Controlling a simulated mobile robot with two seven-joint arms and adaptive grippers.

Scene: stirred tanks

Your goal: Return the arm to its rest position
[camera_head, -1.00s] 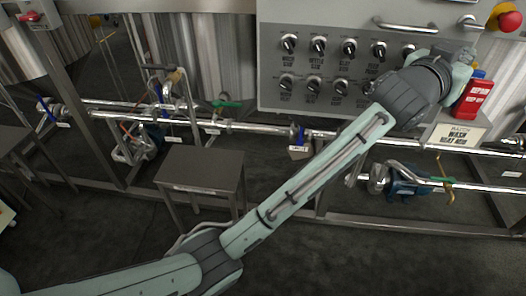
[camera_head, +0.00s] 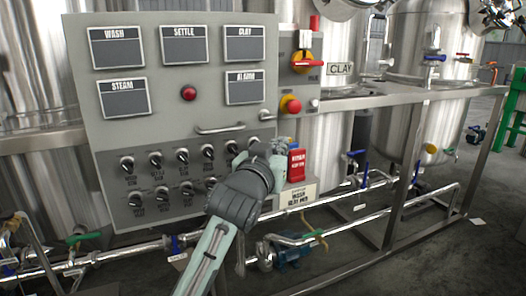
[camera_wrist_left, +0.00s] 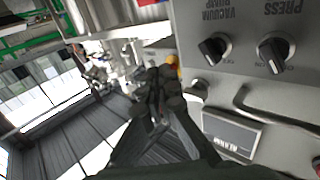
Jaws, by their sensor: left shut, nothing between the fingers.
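My left arm rises from the bottom of the head view. Its left gripper (camera_head: 272,152) is in front of the lower right part of the grey control panel (camera_head: 160,133), near the row ends of the black knobs (camera_head: 208,152). The arm's own wrist hides much of the gripper there. In the left wrist view the left gripper (camera_wrist_left: 160,84) is shut with nothing held, and the panel face (camera_wrist_left: 240,93) with two black knobs is close on its right. I cannot tell whether the gripper touches the panel. My right gripper is not in view.
A red tag block (camera_head: 297,163) and a white sign (camera_head: 298,196) are just right of the gripper. A panel handle (camera_head: 220,129) juts out above the knobs. Steel pipes (camera_head: 130,252) and a blue pump (camera_head: 292,250) lie below. Open floor (camera_head: 420,262) shows at lower right.

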